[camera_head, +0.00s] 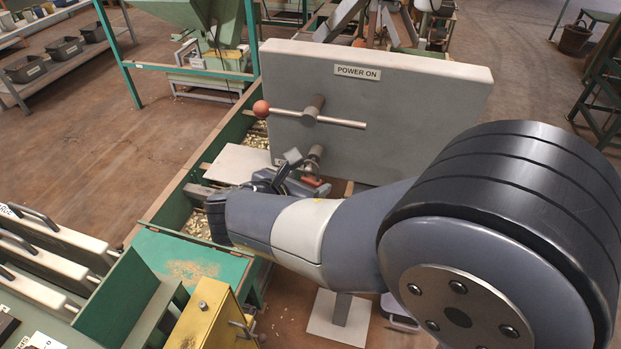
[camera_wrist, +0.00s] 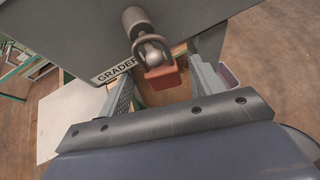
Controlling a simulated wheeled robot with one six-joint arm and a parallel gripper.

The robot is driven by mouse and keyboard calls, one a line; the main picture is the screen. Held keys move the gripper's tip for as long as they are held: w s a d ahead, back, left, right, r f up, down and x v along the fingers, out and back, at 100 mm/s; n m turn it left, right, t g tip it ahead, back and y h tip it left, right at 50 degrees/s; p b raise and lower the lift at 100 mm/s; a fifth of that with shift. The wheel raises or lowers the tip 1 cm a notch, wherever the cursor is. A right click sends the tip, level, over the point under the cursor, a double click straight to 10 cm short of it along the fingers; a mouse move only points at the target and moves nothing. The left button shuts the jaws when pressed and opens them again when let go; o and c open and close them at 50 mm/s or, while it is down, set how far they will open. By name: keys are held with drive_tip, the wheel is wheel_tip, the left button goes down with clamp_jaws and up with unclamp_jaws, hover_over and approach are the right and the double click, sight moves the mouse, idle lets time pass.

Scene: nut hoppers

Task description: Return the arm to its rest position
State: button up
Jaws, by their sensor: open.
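My gripper (camera_head: 302,173) is open in front of the lower part of a grey panel (camera_head: 400,95) marked POWER ON. In the wrist view its two fingers stand apart, with a small red block (camera_wrist: 162,78) showing between them. The block hangs from a metal ring and stud (camera_wrist: 145,35) on the panel, and gaps show on both sides of it. It looks like a padlock, and it also shows in the head view (camera_head: 312,182). My arm reaches in from the right and hides the panel's lower right and part of the machine.
A lever with a red ball (camera_head: 261,108) sticks out above my gripper. A GRADER label (camera_wrist: 115,70) is beside the stud. A green trough with nuts (camera_head: 196,222) and a pale board (camera_head: 238,164) lie close left. A yellow box (camera_head: 205,318) stands in front. Open floor lies left.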

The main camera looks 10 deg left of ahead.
drive_tip(key=v, duration=0.8)
drive_tip(key=shift+w, duration=0.1)
drive_tip(key=x, duration=1)
drive_tip(key=shift+w+d+f, duration=0.1)
drive_tip(key=shift+w+d, duration=0.05)
drive_tip(key=shift+w, duration=0.05)
drive_tip(key=shift+s+r, duration=0.35)
drive_tip(key=shift+s, duration=0.15)
